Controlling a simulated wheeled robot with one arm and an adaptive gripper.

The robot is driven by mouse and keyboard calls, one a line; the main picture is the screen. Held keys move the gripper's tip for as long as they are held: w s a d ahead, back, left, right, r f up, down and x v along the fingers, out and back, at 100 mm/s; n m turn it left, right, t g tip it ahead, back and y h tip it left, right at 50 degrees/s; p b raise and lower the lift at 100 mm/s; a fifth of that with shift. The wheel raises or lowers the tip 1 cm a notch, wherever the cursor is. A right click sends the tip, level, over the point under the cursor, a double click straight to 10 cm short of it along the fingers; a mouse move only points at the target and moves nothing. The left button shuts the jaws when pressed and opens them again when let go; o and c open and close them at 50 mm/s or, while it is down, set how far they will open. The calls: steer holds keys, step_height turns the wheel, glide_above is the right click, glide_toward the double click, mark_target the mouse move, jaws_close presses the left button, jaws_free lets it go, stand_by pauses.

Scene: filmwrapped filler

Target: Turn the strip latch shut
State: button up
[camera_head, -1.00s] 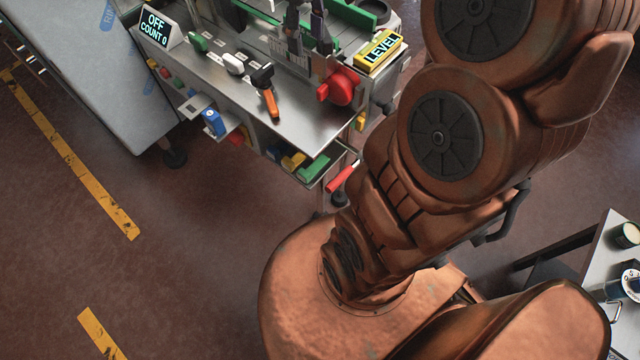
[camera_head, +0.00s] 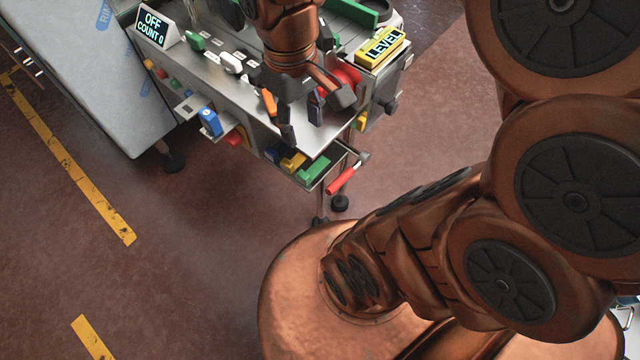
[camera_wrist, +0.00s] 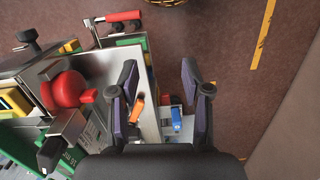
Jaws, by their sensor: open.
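No label marks the strip latch, so I cannot tell for sure which handle it is. An orange-handled lever (camera_head: 269,103) lies on the steel machine top, partly hidden by my gripper. In the wrist view the orange handle (camera_wrist: 137,108) shows between the fingers, nearer the left one. A blue handle (camera_head: 211,122) stands on a small side bracket; it also shows in the wrist view (camera_wrist: 176,118), farther off between the fingers. My gripper (camera_head: 315,115) is open, fingers wide apart over the top's front part. The wrist view shows nothing clasped between its fingertips (camera_wrist: 160,85).
A red knob (camera_head: 348,76) and a yellow LEVEL box (camera_head: 380,47) are close right of my gripper. Green (camera_head: 195,41) and white (camera_head: 232,63) handles stand left. A red-handled crank (camera_head: 342,178) juts out in front. The display (camera_head: 153,25) reads OFF, COUNT 0.

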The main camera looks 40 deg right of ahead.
steer(key=s+a+f+m+b, duration=0.1)
steer(key=s+a+f+b, duration=0.1)
steer(key=s+f, duration=0.4)
steer(key=shift+s+a+f+m+g, duration=0.25)
steer(key=shift+s+m+g, duration=0.05)
steer(key=shift+s, duration=0.85)
steer(key=shift+s, duration=0.1)
steer(key=shift+c, duration=0.6)
